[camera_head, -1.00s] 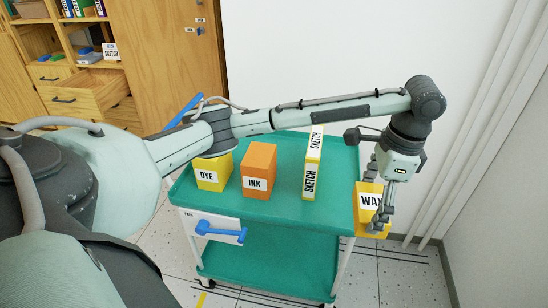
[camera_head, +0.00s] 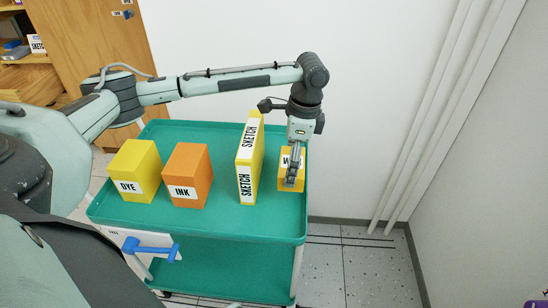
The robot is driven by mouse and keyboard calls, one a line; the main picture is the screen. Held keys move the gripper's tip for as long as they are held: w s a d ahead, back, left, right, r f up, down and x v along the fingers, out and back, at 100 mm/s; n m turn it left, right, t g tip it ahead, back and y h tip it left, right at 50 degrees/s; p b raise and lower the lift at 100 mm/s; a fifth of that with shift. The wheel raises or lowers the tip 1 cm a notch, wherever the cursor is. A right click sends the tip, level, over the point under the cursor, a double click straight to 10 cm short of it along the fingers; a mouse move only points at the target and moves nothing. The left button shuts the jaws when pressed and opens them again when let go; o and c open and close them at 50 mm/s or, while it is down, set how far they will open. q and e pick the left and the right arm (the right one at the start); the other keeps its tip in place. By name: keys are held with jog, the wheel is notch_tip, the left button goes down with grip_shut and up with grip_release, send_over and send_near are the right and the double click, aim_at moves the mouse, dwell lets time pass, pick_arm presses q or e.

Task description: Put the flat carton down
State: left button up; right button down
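My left gripper (camera_head: 293,168) reaches over the back of the green cart and points down. Its fingers are closed around a small yellow-orange carton (camera_head: 286,184) with a white label, mostly covered by the fingers. This carton is over the right end of the cart's top (camera_head: 225,218). Whether its underside touches the top is hard to tell. A tall, thin yellow SKETCH carton (camera_head: 257,157) stands upright just left of it, with a small gap. My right gripper is not in view.
A yellow DYE carton (camera_head: 137,162) and an orange INK carton (camera_head: 187,170) stand on the left half of the cart. A blue handle (camera_head: 150,248) sticks out at the cart's front. A white wall is behind. The front strip of the top is clear.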

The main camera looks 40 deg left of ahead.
pick_arm(q)
notch_tip(320, 180, down, 5)
jog(key=shift+r, duration=0.1)
jog(key=shift+f, duration=0.5)
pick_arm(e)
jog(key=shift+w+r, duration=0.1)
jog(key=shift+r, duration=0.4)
pick_arm(q)
jog(key=o, duration=0.9)
jog(key=shift+f, duration=0.1)
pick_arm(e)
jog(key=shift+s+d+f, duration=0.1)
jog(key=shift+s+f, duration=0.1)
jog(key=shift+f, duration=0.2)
